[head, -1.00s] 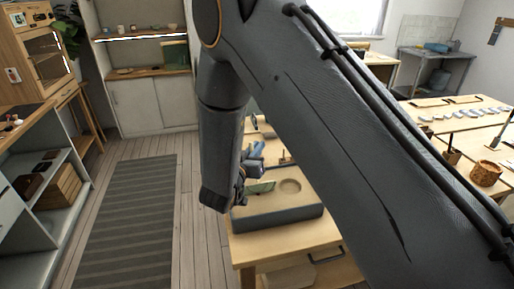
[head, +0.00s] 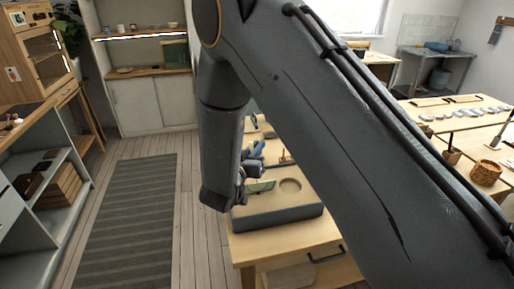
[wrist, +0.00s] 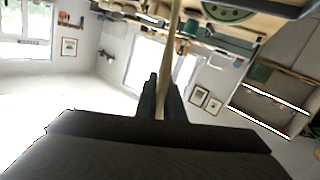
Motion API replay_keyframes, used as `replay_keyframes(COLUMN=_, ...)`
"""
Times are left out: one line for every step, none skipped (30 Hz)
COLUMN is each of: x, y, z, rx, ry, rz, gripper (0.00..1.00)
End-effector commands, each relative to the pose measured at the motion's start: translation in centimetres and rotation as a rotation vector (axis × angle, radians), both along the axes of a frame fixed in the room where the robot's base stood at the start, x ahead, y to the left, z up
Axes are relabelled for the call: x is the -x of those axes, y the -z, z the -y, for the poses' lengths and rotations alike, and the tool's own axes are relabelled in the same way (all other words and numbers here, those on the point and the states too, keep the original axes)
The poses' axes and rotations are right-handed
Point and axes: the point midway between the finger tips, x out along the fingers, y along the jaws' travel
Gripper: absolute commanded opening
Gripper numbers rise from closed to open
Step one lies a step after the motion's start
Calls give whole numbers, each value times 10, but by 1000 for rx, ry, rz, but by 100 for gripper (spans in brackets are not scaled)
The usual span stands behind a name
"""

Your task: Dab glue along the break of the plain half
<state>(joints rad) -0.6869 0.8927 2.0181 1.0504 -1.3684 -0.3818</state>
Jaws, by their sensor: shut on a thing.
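My gripper (wrist: 160,95) is shut on a thin tan stick (wrist: 172,48), which runs up out of the top of the wrist view. Its far end is out of frame, so I cannot see whether it touches anything. In the head view my gripper (head: 256,158) is just above and behind a green piece (head: 262,187). That piece lies in the left part of a grey tray (head: 280,217). It may be the plain half, but its break cannot be made out.
The tray, with a round recess (head: 290,185), stands on a wooden table (head: 245,248) with a drawer. My arm covers much of the table. At right, another table holds several pale pieces and a cork-coloured pot (head: 486,173). Open floor with a striped rug (head: 125,220) lies left.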

Motion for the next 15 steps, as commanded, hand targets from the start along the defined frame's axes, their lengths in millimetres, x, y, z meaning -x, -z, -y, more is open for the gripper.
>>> replay_keyframes(x=0, y=-2, z=0, rx=0, ry=0, rz=0, gripper=0)
replay_keyframes(x=0, y=-2, z=0, rx=0, ry=0, rz=0, gripper=0)
replay_keyframes(x=0, y=-3, z=0, rx=0, ry=0, rz=0, gripper=0)
replay_keyframes(x=0, y=-3, z=0, rx=0, ry=0, rz=0, gripper=0)
replay_keyframes(x=0, y=-3, z=0, rx=0, ry=0, rz=0, gripper=0)
replay_keyframes(x=0, y=-4, z=0, rx=0, ry=0, rz=0, gripper=0)
replay_keyframes(x=0, y=-3, z=-1, rx=0, ry=0, rz=0, gripper=0)
replay_keyframes(x=0, y=-3, z=-1, rx=0, ry=0, rz=0, gripper=0)
replay_keyframes(x=0, y=-3, z=-2, rx=0, ry=0, rz=0, gripper=0)
replay_keyframes(x=1, y=-3, z=-3, rx=0, ry=0, rz=0, gripper=0)
replay_keyframes(x=1, y=-3, z=-4, rx=0, ry=-1, rz=0, gripper=0)
replay_keyframes(x=1, y=-4, z=-6, rx=0, ry=-1, rz=0, gripper=0)
replay_keyframes(x=2, y=-4, z=-7, rx=0, ry=-1, rz=1, gripper=0)
replay_keyframes(x=2, y=-4, z=-8, rx=0, ry=-2, rz=1, gripper=0)
replay_keyframes(x=3, y=-4, z=-10, rx=0, ry=-2, rz=1, gripper=0)
